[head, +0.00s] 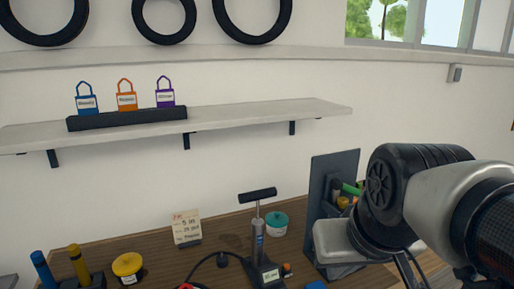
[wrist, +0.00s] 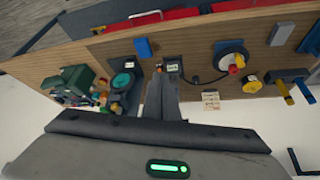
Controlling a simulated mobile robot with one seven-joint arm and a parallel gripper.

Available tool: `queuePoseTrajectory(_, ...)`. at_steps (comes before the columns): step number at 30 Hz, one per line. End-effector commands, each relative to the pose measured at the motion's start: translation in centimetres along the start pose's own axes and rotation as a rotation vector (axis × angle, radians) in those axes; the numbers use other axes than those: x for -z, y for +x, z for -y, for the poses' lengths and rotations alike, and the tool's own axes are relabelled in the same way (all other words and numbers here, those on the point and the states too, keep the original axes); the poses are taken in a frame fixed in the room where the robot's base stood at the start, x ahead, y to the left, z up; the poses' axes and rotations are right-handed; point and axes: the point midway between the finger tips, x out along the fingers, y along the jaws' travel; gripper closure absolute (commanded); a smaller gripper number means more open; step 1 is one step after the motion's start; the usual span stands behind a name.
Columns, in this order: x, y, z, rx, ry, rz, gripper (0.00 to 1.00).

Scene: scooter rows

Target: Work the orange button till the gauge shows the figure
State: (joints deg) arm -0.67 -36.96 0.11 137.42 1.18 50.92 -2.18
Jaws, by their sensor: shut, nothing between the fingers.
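The pump (head: 258,240) stands upright on the workbench, with a black T-handle. The gauge (head: 269,275) is a small pale display at its foot; its figure is too small to read. The orange button (head: 287,268) sits just right of the gauge. A note card (head: 186,228) stands left of the pump, its writing not clearly legible. In the wrist view, the gauge (wrist: 173,67) shows just beyond my gripper (wrist: 160,78), which is shut and empty. Its fingers hide much of the pump there, and I cannot tell whether they touch the button. The head view does not show the fingertips.
A teal-lidded jar (head: 277,222) stands behind the pump. A dark tool holder (head: 335,210) rises to its right, beside my arm. A yellow round tin (head: 128,267) and upright blue and yellow handles are at left. A shelf (head: 230,118) with three tagged padlocks hangs above.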

Motion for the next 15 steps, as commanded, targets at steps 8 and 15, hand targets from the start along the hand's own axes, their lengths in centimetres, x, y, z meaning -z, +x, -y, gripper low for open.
queuePoseTrajectory(8, -3.9, 0.0, -0.7, -0.022, 0.039, 0.009, 1.0)
queuePoseTrajectory(15, -3.9, 0.0, -0.7, -0.022, 0.038, 0.009, 1.0)
